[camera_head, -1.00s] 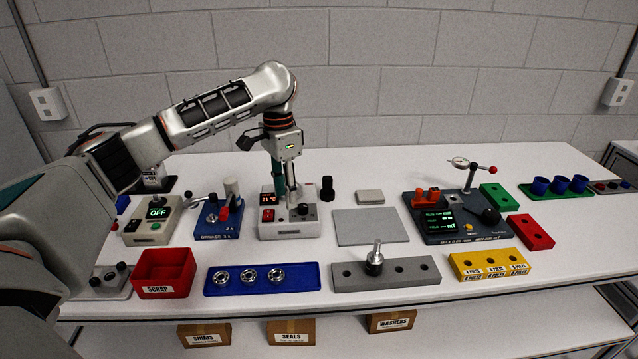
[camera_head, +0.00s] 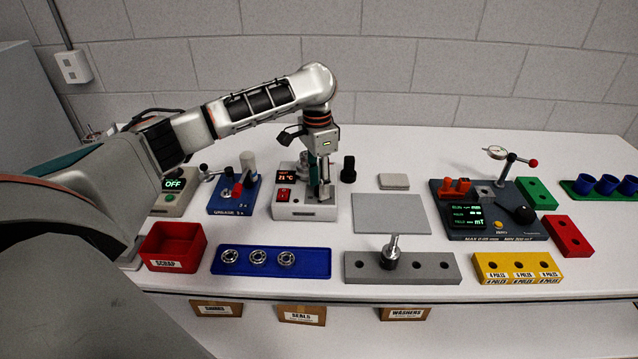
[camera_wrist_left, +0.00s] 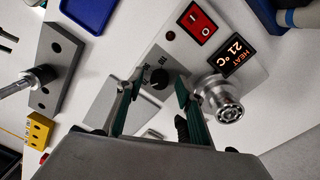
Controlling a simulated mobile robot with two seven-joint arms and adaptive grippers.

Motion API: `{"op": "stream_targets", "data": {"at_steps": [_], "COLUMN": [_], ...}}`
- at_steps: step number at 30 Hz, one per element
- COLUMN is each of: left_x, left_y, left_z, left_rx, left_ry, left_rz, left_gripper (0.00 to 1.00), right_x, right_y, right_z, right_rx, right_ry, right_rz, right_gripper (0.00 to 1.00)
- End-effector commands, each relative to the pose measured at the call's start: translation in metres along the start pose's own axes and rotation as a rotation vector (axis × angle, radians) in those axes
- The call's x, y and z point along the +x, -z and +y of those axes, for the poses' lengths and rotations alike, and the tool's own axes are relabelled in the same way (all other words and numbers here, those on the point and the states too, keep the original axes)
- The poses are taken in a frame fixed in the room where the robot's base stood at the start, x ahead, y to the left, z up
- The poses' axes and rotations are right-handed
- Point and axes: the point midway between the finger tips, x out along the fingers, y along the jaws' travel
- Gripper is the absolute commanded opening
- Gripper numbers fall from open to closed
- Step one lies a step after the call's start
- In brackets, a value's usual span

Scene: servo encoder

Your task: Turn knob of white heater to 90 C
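The white heater (camera_head: 305,212) stands on the bench with a red switch and an orange display reading 21 °C; it also shows in the left wrist view (camera_wrist_left: 176,47). My left gripper (camera_head: 323,190) points down over the knob's side of the heater. In the left wrist view my left gripper (camera_wrist_left: 159,88) is open, with one green finger on each side of the knob and apparent gaps between. Whether the fingertips are down at knob height is unclear. My right gripper is out of view.
A metal bearing (camera_wrist_left: 224,104) sits on the heater beside the right finger. A black upright piece (camera_head: 348,168) stands right of the heater, and a blue grease station (camera_head: 222,207) stands left. A blue tray (camera_head: 318,262) with bearings lies in front. A grey mat (camera_head: 390,213) lies right, bare.

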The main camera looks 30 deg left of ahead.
Motion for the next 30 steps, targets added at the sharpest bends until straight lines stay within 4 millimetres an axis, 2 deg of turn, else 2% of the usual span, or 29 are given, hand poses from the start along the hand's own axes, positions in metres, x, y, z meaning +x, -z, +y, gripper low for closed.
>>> {"op": "stream_targets", "data": {"at_steps": [9, 10, 12, 14, 23, 30], "left_x": [0.0033, 0.0033, 0.0033, 0.0032, 0.0031, 0.003], "left_y": [0.0003, 0.0003, 0.0003, 0.0003, 0.0003, 0.0005], "left_z": [0.0, 0.0, 0.0001, 0.0001, 0.0, -0.0005], "left_rx": [0.001, 0.001, 0.001, 0.001, 0.015, 0.112], "left_ry": [0.0, 0.0, 0.0, 0.0, 0.0, 0.001], "left_rz": [0.001, 0.001, 0.001, 0.001, 0.0, -0.004], "left_gripper": [0.37, 0.32, 0.13, 0.0, 0.0, 0.0], "right_x": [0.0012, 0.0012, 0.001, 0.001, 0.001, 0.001], "right_y": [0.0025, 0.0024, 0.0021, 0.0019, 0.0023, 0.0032], "right_z": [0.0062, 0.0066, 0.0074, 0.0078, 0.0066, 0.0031], "right_rx": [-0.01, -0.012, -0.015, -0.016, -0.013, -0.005], "right_ry": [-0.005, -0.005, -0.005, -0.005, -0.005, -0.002], "right_rz": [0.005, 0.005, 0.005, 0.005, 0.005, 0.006], "right_gripper": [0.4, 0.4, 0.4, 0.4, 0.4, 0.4]}}
